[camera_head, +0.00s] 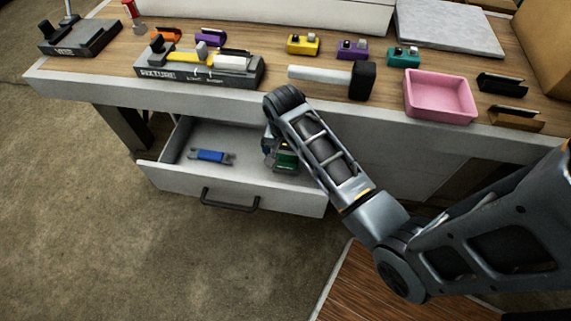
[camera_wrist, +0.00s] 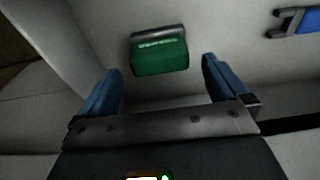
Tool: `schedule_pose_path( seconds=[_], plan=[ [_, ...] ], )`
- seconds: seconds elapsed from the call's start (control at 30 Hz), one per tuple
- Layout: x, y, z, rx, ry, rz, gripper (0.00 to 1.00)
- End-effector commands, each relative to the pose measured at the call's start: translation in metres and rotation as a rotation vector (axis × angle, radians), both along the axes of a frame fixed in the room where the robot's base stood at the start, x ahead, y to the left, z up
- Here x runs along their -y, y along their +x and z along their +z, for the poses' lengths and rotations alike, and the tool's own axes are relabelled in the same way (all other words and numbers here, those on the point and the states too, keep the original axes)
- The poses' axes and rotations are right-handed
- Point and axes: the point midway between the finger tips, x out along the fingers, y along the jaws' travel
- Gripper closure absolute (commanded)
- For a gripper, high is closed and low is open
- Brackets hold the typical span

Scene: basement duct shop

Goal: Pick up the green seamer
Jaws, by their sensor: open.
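The green seamer (camera_wrist: 160,55) lies on the floor of the open drawer (camera_head: 170,177), with a grey bar along its far edge. In the head view a green patch of it (camera_head: 286,160) shows low beside my gripper, mostly covered by my arm and gripper. My gripper (camera_wrist: 161,82) is open and empty, pointing down into the drawer. In the wrist view the seamer sits ahead of the blue fingers, roughly centred between them; I see no contact.
A blue tool (camera_head: 211,156) lies in the drawer's left half; it also shows in the wrist view (camera_wrist: 297,21). The workbench (camera_head: 280,97) above holds a fixture (camera_head: 185,74), a mallet (camera_head: 362,80), a pink tray (camera_head: 410,105) and a teal block (camera_head: 403,58). The drawer walls surround my gripper.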

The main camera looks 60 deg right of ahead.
Motion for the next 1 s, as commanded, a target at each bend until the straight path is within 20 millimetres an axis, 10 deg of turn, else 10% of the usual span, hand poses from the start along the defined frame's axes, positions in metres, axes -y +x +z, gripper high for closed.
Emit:
schedule_pose_path(
  seconds=[0.67, 1.0],
  plan=[
    [0.001, 0.000, -0.053, 0.002, 0.000, 0.002, 0.00],
    [0.001, 0.001, -0.053, 0.002, 0.000, 0.003, 0.31]
  ],
)
